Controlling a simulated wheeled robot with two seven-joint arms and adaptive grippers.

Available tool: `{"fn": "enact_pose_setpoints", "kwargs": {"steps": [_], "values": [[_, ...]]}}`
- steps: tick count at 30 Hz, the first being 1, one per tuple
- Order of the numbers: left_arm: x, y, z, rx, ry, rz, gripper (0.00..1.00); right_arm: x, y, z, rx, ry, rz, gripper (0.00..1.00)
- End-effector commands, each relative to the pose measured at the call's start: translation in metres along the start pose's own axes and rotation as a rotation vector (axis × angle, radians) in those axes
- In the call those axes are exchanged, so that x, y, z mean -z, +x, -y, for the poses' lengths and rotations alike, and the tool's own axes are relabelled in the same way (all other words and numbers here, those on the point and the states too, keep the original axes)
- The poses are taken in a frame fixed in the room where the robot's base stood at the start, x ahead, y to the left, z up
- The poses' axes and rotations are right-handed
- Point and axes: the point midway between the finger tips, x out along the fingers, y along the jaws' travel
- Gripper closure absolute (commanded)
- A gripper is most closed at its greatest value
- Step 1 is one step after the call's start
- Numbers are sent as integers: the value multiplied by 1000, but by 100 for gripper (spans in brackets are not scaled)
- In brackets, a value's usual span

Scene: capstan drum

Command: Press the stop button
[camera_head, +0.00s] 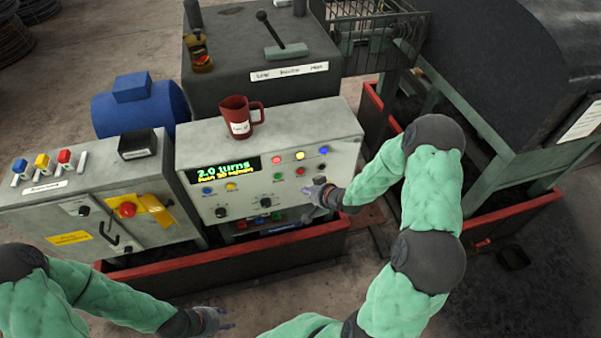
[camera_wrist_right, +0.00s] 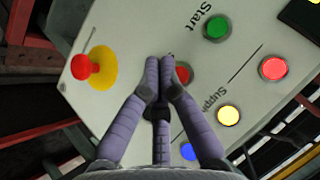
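The red button beside the green start button (camera_wrist_right: 216,28) is partly covered by my right fingers in the right wrist view (camera_wrist_right: 184,74); its own label is hidden. I take it as the stop button. My right gripper (camera_head: 329,195) is at the lower right of the grey control panel (camera_head: 345,130). In the right wrist view its fingers (camera_wrist_right: 160,58) are together and empty, with tips overlapping the button's left edge; contact cannot be told. My left gripper (camera_head: 222,319) is low in the head view, away from the panel; its finger opening is unclear.
A red mushroom button on a yellow plate (camera_wrist_right: 103,68) is near the right fingers. Red (camera_head: 276,159), yellow (camera_head: 300,155) and blue (camera_head: 323,150) lights sit above the buttons. A red mug (camera_head: 236,116) stands on the panel. A red-edged barrier (camera_head: 230,257) runs in front.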

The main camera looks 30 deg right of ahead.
Motion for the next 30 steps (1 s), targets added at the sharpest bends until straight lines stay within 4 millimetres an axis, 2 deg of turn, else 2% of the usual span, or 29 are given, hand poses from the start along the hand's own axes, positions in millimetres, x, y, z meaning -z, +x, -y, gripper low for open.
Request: {"fn": "enact_pose_setpoints", "kwargs": {"steps": [12,30], "values": [[0,0,0,0,0,0,60,31,31,0,0,0,1,100],[0,0,0,0,0,0,60,37,36,0,0,0,0,100]]}}
